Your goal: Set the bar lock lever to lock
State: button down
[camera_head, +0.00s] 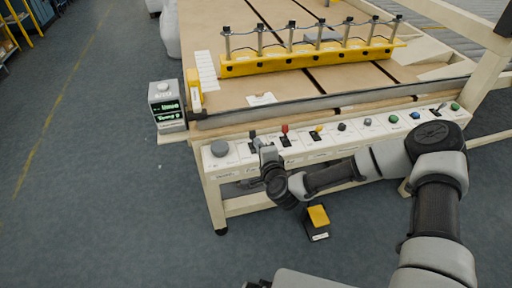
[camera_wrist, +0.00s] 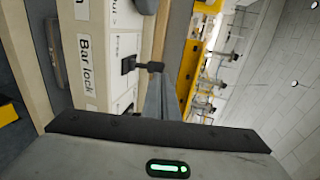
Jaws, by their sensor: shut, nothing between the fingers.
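The panel label "Bar lock" (camera_wrist: 86,62) reads sideways in the wrist view. Beside it, a black lever (camera_wrist: 131,65) sticks out of a dark slot, its knob pointing right in the picture. My gripper (camera_wrist: 160,88) is shut and empty. Its grey fingertips are close to the lever's knob; I cannot tell whether they touch. In the head view my gripper (camera_head: 266,150) is at the front panel's left part, by a dark lever (camera_head: 253,135). The small labels cannot be read there, and my gripper partly hides the panel.
A red-knobbed lever (camera_head: 285,129) stands just right of my gripper. A grey round button (camera_head: 219,148) is to its left, with a display box (camera_head: 167,104) beyond. Several other controls run rightward. A yellow-topped pedal (camera_head: 318,216) is on the floor below. A yellow bar (camera_head: 300,61) crosses the table.

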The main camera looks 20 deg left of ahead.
jog(key=v, duration=0.8)
jog(key=shift+s+r, duration=0.25)
jog(key=shift+r, duration=0.2)
jog(key=shift+d, duration=0.15)
